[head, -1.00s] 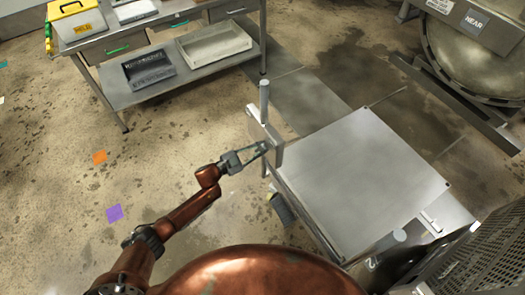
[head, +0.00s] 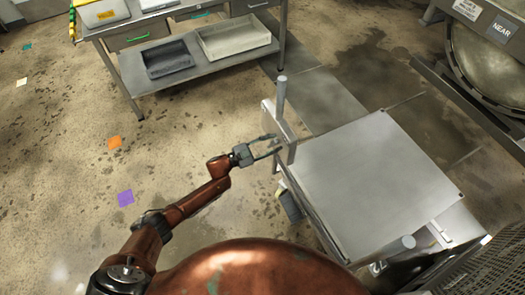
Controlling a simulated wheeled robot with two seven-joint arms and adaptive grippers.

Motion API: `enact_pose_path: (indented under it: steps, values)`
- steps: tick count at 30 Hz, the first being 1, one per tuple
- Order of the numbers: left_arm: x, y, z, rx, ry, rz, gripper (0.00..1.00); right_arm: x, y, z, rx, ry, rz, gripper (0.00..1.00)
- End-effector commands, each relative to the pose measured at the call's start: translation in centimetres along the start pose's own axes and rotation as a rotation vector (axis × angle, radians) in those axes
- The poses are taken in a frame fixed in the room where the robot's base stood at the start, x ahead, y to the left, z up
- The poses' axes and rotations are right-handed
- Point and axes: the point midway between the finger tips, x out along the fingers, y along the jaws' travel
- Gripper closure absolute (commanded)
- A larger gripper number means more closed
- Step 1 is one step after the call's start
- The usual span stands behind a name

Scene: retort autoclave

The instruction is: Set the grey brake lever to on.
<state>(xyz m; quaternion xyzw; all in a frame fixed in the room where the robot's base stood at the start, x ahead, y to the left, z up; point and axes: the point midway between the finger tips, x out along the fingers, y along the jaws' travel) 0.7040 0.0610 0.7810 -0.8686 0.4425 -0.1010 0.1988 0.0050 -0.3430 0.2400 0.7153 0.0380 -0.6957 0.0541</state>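A grey cart (head: 375,185) with a flat top stands right of centre in the head view. At its far left corner are an upright grey post (head: 281,97) and a flat grey upright plate (head: 292,153). I cannot tell for sure which of these grey parts is the brake lever, nor read its setting. My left gripper (head: 279,146) is open, with its two fingers apart, pointing at the plate from the left. Nothing shows held between the fingers; whether a tip touches the plate is unclear. My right gripper is out of view.
A steel bench (head: 136,80) at the upper left carries a dark tray (head: 168,58) and a pale tray (head: 235,40) on its lower shelf. A large round vessel (head: 487,68) stands at the upper right. Open floor lies left of the cart.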

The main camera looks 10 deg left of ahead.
Motion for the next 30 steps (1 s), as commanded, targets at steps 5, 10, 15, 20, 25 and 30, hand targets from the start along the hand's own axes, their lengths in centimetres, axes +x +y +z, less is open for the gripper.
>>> enact_pose_path:
  steps: [5,10,15,20,25,30]
  values:
    - [0.0,0.2,0.0,0.022,0.001,-0.001,0.65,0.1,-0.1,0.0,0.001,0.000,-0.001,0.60]
    - [0.0,1.6,0.3,0.148,0.001,0.000,0.65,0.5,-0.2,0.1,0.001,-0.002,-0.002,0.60]
    - [-2.0,2.2,0.3,0.251,-0.003,0.000,0.65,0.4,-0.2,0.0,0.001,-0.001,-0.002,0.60]
    - [-5.1,2.1,0.2,0.251,-0.002,0.000,0.65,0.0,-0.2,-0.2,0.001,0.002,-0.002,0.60]
    - [-8.2,2.3,0.3,0.248,-0.003,-0.001,0.65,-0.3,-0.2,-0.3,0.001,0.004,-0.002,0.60]
    - [-9.2,2.5,3.6,0.203,-0.076,-0.042,0.65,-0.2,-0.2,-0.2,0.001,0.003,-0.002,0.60]
